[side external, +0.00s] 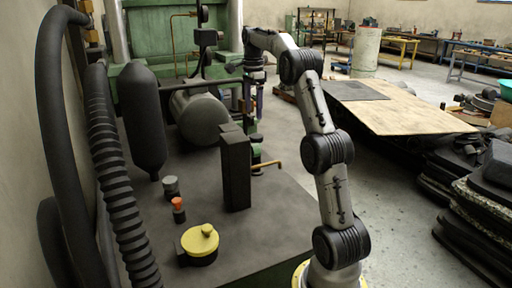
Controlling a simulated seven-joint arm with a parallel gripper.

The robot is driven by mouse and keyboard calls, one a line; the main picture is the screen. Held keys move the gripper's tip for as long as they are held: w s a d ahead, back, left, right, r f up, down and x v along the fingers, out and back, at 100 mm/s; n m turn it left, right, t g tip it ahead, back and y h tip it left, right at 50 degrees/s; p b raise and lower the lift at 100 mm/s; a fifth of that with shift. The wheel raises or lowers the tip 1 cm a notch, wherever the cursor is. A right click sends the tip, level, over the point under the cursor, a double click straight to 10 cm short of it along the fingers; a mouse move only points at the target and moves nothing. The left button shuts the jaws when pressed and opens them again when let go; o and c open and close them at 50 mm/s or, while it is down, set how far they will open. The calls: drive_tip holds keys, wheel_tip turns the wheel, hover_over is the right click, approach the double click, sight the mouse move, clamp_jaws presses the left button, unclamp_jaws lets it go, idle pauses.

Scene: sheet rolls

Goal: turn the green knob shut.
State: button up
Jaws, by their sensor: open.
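My gripper (253,112) points down at the far side of the dark bench, behind the upright black block. Its two fingers are apart, with nothing visible between them. Just below the fingers stands a small dark fitting with a green part (256,157), partly hidden by the black block. It looks like the green knob, but it is too small to tell its turn position. The fingertips appear above it, and I cannot tell whether they touch it. A bent brass spout (269,164) sticks out to its right.
The black block (236,168) stands close in front of the fitting. A yellow knob (200,240), an orange-topped fitting (178,208) and a grey cap (171,186) sit nearer. Thick black hoses (110,170) and a tank (143,120) fill the left. The bench's right front is clear.

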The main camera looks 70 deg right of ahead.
sight(256, 146)
drive_tip(key=f, duration=1.4)
drive_tip(key=shift+s+d+f, duration=0.2)
drive_tip(key=shift+s+f, duration=0.15)
drive_tip(key=c, duration=1.4)
drive_tip(key=shift+o, duration=0.2)
